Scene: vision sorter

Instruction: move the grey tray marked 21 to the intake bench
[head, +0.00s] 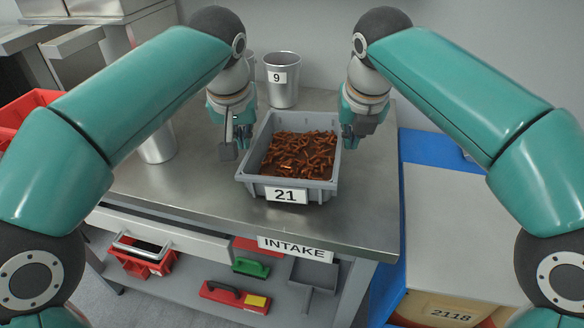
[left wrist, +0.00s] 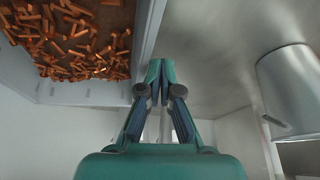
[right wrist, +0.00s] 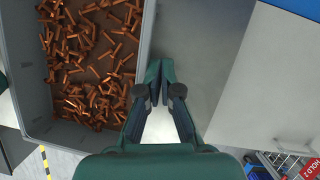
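The grey tray marked 21 (head: 286,196) sits upright on the metal bench labelled INTAKE (head: 190,190), filled with small copper-brown pieces. My left gripper (head: 228,150) is just left of the tray, pointing down. In the left wrist view its fingertips (left wrist: 162,68) meet beside the tray's wall (left wrist: 150,25), with nothing seen between them. My right gripper (head: 351,141) is just beyond the tray's right side. In the right wrist view its fingertips (right wrist: 161,70) also meet beside the wall (right wrist: 143,45), empty. Whether either gripper touches the tray I cannot tell.
Red bins (head: 24,112) are at far left. A blue-edged surface and box marked 2118 (head: 450,311) are at right. The bench front is clear.

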